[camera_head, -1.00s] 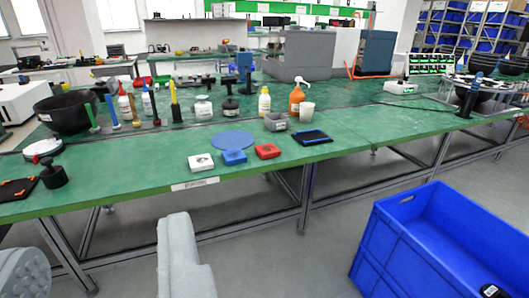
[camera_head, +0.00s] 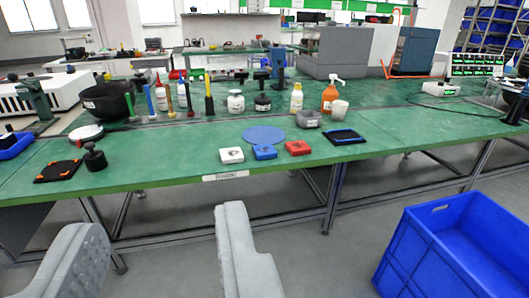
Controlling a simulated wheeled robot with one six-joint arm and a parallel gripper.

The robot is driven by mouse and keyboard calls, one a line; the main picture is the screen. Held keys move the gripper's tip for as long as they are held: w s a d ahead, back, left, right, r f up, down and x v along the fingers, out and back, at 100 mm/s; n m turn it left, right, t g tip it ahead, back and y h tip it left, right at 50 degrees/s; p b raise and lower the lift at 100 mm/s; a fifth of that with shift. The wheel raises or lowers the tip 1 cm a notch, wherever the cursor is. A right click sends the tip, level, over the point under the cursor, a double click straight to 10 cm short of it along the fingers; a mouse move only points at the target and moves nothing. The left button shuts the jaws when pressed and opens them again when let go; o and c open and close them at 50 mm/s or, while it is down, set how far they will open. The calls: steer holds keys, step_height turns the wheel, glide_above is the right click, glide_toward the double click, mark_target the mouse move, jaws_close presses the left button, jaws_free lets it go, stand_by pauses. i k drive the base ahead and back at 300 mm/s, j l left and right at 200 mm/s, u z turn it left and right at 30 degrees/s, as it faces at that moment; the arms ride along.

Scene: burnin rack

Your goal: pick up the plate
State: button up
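The plate (camera_head: 264,135) is a flat blue disc lying on the green bench (camera_head: 170,175), near the middle of the view. My gripper (camera_head: 158,226) is open and empty. Its two grey fingers stand wide apart at the bottom of the view, in front of the bench. The plate is farther off, beyond the fingers and to their right, and nothing touches it from my gripper.
White, blue and red blocks (camera_head: 298,148) sit just in front of the plate. A grey bin (camera_head: 308,119), black-and-blue tray (camera_head: 344,137) and orange bottle (camera_head: 329,98) stand to its right. Several bottles stand behind. A blue crate (camera_head: 455,240) is on the floor at right.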

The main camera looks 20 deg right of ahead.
mark_target(262, 151)
steer(key=i+l, duration=0.85)
